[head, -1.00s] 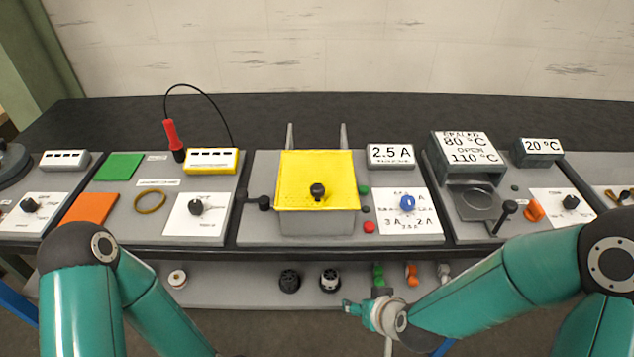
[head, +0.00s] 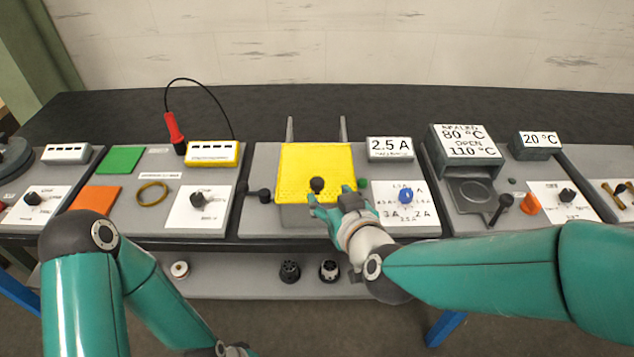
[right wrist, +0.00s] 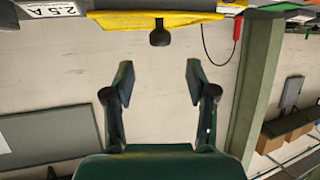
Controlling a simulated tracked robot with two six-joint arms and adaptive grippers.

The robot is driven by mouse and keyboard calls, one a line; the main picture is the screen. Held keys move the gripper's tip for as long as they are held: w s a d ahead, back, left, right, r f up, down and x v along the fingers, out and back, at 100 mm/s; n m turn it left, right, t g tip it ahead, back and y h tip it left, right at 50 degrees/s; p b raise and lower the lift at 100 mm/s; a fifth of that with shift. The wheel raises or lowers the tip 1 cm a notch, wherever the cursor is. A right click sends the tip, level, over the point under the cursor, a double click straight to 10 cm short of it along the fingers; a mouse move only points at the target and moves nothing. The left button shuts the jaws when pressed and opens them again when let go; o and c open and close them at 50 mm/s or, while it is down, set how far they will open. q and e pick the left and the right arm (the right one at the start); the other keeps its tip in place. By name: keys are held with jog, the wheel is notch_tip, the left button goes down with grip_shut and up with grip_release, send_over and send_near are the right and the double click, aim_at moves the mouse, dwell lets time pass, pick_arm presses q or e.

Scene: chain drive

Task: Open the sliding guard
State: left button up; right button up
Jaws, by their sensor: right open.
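The sliding guard (head: 315,162) is a yellow plate lying over the top of a grey box on the middle station. A black knob (head: 317,185) stands near its front edge. Two grey rails (head: 343,130) stick out behind it. My right gripper (head: 331,203) is open and empty just in front of the knob, at the guard's front edge. In the right wrist view, the open fingers (right wrist: 159,85) point towards the knob (right wrist: 160,37), which appears between them but beyond the tips, apart from them. My left gripper is out of view; only its arm shows at the lower left.
A 2.5 A display (head: 390,149) and a blue dial (head: 406,196) stand right of the guard. A black-knobbed lever (head: 264,195) is on its left. A red probe (head: 174,130) with a cable stands further left. The dark bench behind is clear.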

aim_at(319, 184)
jog(key=p+x, duration=0.1)
jog(key=x, duration=0.7)
jog(key=shift+w+a+f, duration=0.1)
jog(key=shift+w, duration=0.15)
grip_shut()
